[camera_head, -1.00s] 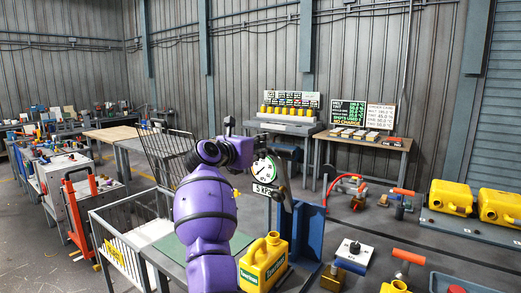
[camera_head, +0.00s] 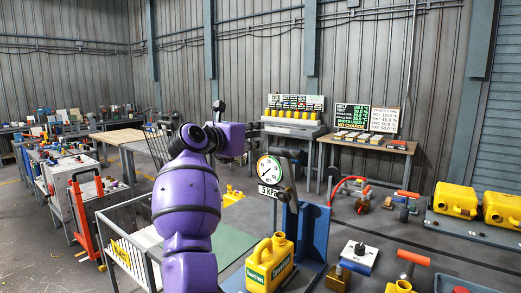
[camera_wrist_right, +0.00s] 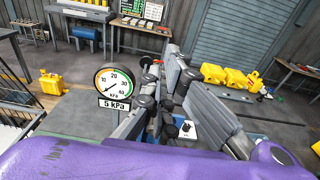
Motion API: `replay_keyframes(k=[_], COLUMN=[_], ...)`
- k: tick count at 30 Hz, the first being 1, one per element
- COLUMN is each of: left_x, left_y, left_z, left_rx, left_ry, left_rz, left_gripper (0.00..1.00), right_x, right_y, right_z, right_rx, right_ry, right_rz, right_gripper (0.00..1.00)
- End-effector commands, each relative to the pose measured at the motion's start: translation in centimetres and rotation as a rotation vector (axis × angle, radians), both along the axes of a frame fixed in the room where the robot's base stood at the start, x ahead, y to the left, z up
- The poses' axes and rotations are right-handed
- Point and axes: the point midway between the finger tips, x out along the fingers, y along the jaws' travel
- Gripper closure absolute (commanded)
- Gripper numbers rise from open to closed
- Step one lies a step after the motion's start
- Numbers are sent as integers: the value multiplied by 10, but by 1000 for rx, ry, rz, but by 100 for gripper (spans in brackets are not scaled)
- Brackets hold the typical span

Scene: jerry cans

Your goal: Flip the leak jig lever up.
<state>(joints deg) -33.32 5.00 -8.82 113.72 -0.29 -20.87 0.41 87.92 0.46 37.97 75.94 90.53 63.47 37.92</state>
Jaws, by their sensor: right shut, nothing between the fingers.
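My right gripper (camera_wrist_right: 180,82) is shut and empty, just right of the gauge (camera_wrist_right: 113,80) in the wrist view. Whether it touches the jig is unclear. My left gripper is out of view.
A white box with a black knob (camera_head: 360,252) and orange-handled fittings (camera_head: 413,258) lie right of the jig. Yellow cans (camera_head: 456,199) lie on a rack farther right. A wire cart (camera_head: 118,245) stands left of my arm. Benches line the back wall.

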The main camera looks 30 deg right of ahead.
Motion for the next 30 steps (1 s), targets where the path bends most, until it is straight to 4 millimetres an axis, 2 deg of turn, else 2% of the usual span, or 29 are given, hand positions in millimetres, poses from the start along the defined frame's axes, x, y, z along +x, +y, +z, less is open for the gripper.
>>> replay_keyframes(k=[4, 9, 27, 30], left_x=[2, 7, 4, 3], left_y=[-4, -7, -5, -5], left_z=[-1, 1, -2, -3], left_rx=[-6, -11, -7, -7], left_ry=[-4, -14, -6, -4], left_rz=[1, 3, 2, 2], left_gripper=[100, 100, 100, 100], right_x=[-3, -6, -6, -2], right_y=[9, 14, 15, 16], right_z=[22, 34, 36, 49], right_rx=[-1, 0, -4, -70], right_ry=[0, 0, 8, 25], right_rz=[0, 0, 1, 21], right_gripper=[100, 100, 100, 100])
